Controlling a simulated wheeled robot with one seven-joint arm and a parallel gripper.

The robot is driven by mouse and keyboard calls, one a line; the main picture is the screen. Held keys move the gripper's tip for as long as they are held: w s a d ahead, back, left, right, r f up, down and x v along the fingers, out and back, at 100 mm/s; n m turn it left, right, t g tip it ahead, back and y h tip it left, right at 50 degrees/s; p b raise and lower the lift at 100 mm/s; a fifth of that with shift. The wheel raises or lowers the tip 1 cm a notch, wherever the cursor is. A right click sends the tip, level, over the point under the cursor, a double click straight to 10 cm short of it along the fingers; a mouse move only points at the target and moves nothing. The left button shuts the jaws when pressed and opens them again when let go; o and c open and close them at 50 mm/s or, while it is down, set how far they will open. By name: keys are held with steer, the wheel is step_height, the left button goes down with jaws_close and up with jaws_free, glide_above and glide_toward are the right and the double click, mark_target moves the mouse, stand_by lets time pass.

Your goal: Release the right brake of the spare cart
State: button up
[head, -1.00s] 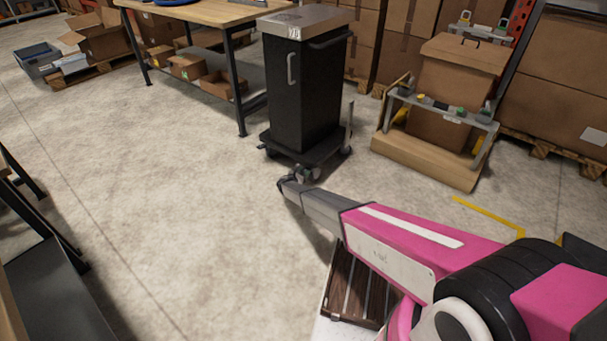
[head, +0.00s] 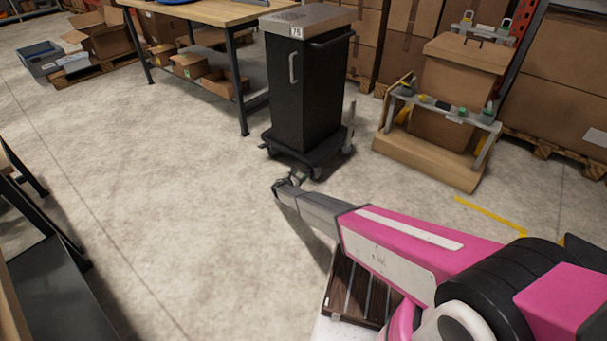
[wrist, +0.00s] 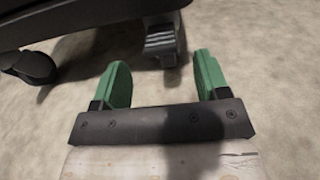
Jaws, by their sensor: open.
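The cart (head: 305,95) is a tall black cabinet with a grey top, a grey door handle and a wheeled black base. My gripper (head: 297,178) is low at the base's nearest corner in the head view. In the wrist view, my gripper (wrist: 161,72) shows two green fingers spread wide with nothing between them. A grey ridged brake pedal (wrist: 161,42) on a caster under the base edge lies just beyond the fingertips, roughly between their lines and apart from them. Whether the pedal is pressed or raised cannot be told. Another black caster (wrist: 37,67) shows at left.
A wooden workbench (head: 215,14) stands behind the cart to the left. A wooden stand (head: 425,160) with boxes is to the right. Stacked cartons (head: 555,85) fill the back right. The floor left of the cart is clear.

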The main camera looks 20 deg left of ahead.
steer(key=v, duration=0.5)
steer(key=shift+s, duration=0.25)
steer(key=shift+a, duration=0.1)
steer(key=s+d+r+m+g+h, duration=0.15)
steer(key=d+r+m+g, duration=0.45)
steer(key=d, duration=0.7)
steer(key=s+d+r+m+g, duration=0.1)
steer(key=s+d+r+m, duration=0.3)
steer(key=d+r, duration=0.75)
steer(key=s+d+r+m+g+h, duration=0.15)
steer(key=d+r+m+g, duration=0.35)
steer(key=d, duration=1)
steer(key=s+d+r+m+g+y, duration=0.1)
steer(key=s+d+r+m+y, duration=0.3)
steer(key=s+d+r+m, duration=0.4)
steer(key=s+d+r+m+g+y, duration=0.2)
steer(key=s+d+r+m+y, duration=0.3)
steer(key=s, duration=1.1)
steer(key=d+r+m, duration=0.3)
steer(key=d+r, duration=0.2)
steer(key=d, duration=0.1)
steer(key=shift+s+d+r, duration=0.2)
steer(key=shift+s+r, duration=0.1)
